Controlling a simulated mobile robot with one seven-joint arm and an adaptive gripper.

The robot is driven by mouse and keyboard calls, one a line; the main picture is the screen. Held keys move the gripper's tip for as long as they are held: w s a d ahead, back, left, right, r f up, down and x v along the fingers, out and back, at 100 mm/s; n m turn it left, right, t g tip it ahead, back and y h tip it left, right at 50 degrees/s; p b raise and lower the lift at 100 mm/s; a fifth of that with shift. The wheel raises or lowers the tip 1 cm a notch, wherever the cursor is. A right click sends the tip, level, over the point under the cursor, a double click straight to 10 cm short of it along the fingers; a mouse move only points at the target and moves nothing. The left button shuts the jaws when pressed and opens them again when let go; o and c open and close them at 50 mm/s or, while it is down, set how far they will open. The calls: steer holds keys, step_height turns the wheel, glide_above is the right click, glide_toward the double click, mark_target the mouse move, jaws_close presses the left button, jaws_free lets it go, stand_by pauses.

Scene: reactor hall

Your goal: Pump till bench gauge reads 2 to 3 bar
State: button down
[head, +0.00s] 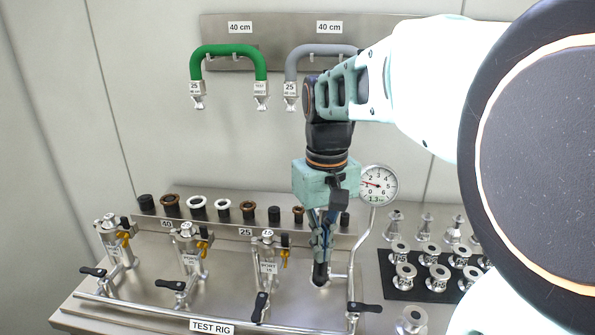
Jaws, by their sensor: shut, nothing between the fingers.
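The bench gauge (378,184) is a round white dial on a thin metal stem, right of my gripper. My gripper (320,270) is shut and points down over the steel bench of the test rig (95,290). Its tips are at or just above a dark round part on a small pale base, left of the gauge pipe. Whether they touch it I cannot tell. The gripper hides most of that part, and no pump handle shows clearly.
Several valve ports with black levers, including a port (268,262), stand left of my gripper. A row of rings and caps (195,205) lies behind. Steel fittings (438,278) stand on a black mat at right. A green hose (228,50) and a grey hose (320,50) hang above.

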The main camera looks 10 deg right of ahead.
mark_target(320, 271)
steer(key=shift+f, duration=0.1)
steer(key=shift+f+b, duration=2.25)
steer(key=shift+f, duration=0.9)
step_height(320, 271, up, 7)
steer(key=p, duration=0.5)
steer(key=shift+f+p, duration=0.2)
steer(key=shift+p, duration=0.2)
steer(key=shift+f, duration=0.2)
steer(key=shift+f+b, duration=2.3)
steer(key=shift+f, duration=0.75)
steer(key=shift+r, duration=0.15)
step_height(320, 271, up, 6)
steer(key=p, duration=0.5)
